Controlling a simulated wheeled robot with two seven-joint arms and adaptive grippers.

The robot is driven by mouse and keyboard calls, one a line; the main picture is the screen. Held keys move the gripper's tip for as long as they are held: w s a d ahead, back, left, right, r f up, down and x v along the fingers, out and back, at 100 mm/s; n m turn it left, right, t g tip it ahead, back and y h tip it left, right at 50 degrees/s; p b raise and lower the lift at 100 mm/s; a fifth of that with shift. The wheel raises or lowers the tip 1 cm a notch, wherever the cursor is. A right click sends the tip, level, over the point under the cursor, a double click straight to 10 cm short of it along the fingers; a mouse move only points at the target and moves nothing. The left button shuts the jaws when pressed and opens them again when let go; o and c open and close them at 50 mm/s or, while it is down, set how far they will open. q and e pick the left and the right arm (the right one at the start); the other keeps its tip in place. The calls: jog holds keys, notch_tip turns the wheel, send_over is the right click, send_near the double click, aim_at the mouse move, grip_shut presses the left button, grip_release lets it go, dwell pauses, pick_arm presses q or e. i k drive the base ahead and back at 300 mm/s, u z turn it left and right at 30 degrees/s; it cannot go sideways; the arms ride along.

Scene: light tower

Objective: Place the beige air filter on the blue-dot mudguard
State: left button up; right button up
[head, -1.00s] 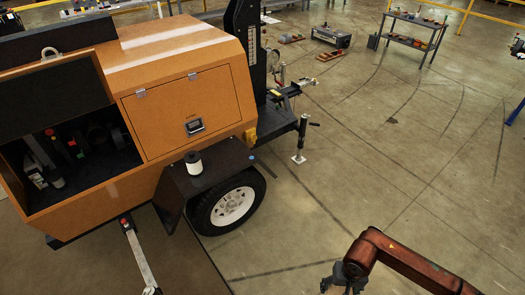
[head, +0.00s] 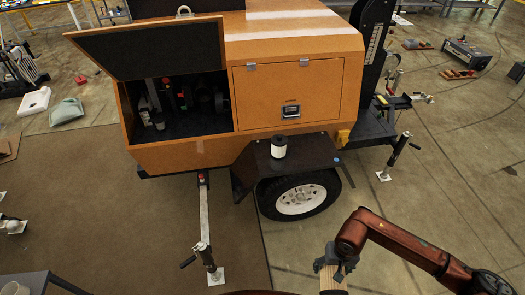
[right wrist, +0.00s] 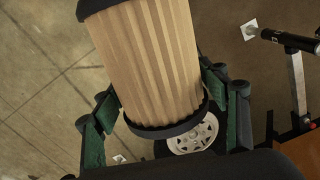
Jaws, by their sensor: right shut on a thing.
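My right gripper (head: 338,262) is shut on the beige air filter (head: 331,280), low in the head view, in front of the trailer wheel and apart from the mudguard. In the right wrist view the pleated beige air filter (right wrist: 150,58) with dark end caps sits tilted between the green-padded fingers of the right gripper (right wrist: 165,100). The black mudguard (head: 312,150) over the white-rimmed wheel has a blue dot (head: 337,160) at its right edge. A white cylinder with a dark top (head: 279,148) stands on the mudguard's left part. My left gripper is not in view.
The orange light tower trailer (head: 290,95) has its left compartment door raised. A jack leg (head: 205,225) stands out at the trailer's front left, and another (head: 395,158) at the right. The mudguard's top right of the cylinder is clear. Pale containers (head: 67,112) lie on the floor far left.

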aim_at(305, 150)
jog(key=u, duration=0.4)
jog(key=i, duration=1)
